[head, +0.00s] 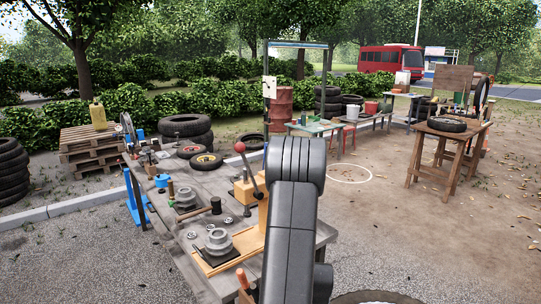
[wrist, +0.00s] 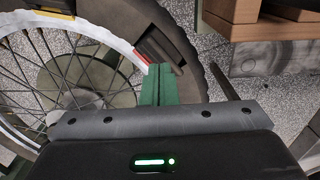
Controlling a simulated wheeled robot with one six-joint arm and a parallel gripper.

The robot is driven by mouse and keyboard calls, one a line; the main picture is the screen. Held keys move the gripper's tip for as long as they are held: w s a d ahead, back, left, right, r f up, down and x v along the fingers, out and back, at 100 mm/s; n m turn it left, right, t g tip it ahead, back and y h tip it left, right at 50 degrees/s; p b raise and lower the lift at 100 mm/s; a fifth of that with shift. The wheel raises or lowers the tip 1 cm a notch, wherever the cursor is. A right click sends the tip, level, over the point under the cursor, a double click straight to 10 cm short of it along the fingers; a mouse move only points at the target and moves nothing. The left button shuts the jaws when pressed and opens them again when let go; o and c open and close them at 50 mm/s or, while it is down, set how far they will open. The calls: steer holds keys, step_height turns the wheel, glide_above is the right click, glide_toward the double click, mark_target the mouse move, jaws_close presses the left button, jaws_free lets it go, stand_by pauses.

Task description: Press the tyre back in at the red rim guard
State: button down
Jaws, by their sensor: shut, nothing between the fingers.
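In the wrist view, a spoked wheel fills the left side, with a white rim (wrist: 118,42) and a dark grey tyre (wrist: 148,17) around it. A red rim guard (wrist: 144,57) sits at the rim's upper right, with a dark piece beside it. A yellow rim guard (wrist: 52,13) shows at the top left. My gripper (wrist: 161,68) has green fingers, closed together and empty. Their tips appear right beside the red guard's lower end; I cannot tell whether they touch. In the head view, the wheel's top edge (head: 376,297) shows at the bottom, and my arm hides the gripper.
A long grey workbench (head: 165,210) with metal parts, a red-knobbed lever (head: 240,147) and small wheels stands left of my arm. In the wrist view, wooden blocks (wrist: 235,15) lie at the upper right. Open dirt ground lies to the right, before a wooden table (head: 440,142) bearing a tyre.

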steer(key=shift+f, duration=0.2)
steer(key=shift+f+b, duration=0.4)
steer(key=shift+b, duration=0.15)
steer(key=shift+w+a+f+b, duration=0.25)
steer(key=shift+a+f+b, duration=0.6)
steer(key=shift+b, duration=0.5)
stand_by(1.1)
steer(key=shift+w+a+f+b, duration=0.1)
steer(key=shift+a+f+b, duration=0.1)
steer(key=shift+f+b, duration=0.4)
steer(key=shift+a+f+b, duration=0.2)
steer(key=shift+f+b, duration=0.15)
steer(key=shift+b, duration=0.4)
stand_by(0.9)
steer(key=shift+r, duration=0.1)
step_height(320, 180, up, 8)
steer(key=p, duration=0.5)
stand_by(0.4)
